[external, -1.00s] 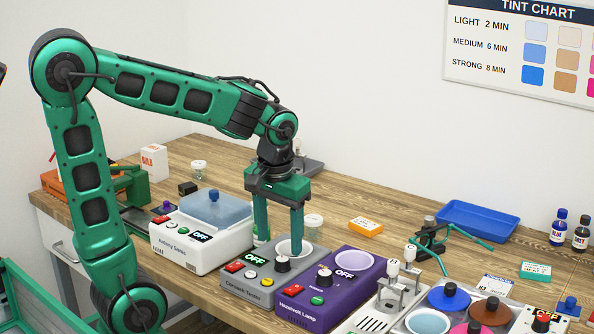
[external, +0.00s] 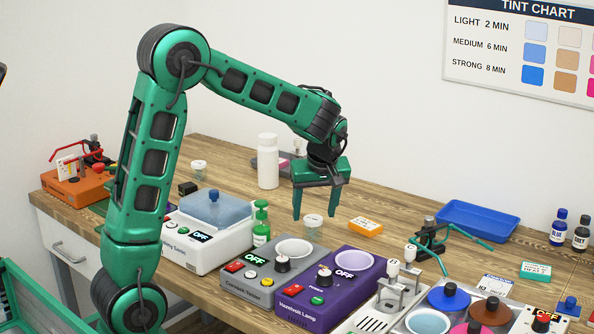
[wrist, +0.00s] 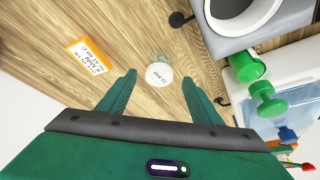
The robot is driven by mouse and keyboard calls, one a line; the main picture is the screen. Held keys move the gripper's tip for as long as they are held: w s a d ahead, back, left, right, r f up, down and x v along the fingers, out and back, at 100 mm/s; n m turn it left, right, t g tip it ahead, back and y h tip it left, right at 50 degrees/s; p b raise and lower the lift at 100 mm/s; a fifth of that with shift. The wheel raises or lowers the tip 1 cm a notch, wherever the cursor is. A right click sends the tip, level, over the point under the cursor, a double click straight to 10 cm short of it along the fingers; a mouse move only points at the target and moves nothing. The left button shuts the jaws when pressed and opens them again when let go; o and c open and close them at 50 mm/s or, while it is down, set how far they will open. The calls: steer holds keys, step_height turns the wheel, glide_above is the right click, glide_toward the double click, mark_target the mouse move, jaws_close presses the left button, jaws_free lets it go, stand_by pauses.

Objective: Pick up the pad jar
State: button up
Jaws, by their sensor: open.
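A small clear jar with a white labelled lid (external: 314,227) stands upright on the wooden bench behind the grey tester. It also shows in the wrist view (wrist: 158,76), centred between my fingertips; its label is too small to read surely. My gripper (external: 316,214) points down, open and empty, over this jar, and also shows in the wrist view (wrist: 159,84). The fingers appear just above the jar, one on either side, with no contact visible. A second small lidded jar (external: 199,170) stands at the back left. I cannot tell by label which is the pad jar.
An orange-and-white box (external: 366,225) lies right of the jar. The grey tester (external: 262,284), purple lamp (external: 340,293) and green pump bottle (external: 261,225) stand in front. A white bottle (external: 268,165) stands behind.

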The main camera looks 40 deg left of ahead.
mark_target(314, 219)
steer(key=shift+x, duration=2.85)
steer(key=shift+d, duration=0.1)
steer(key=shift+c, duration=0.7)
steer(key=c, duration=1)
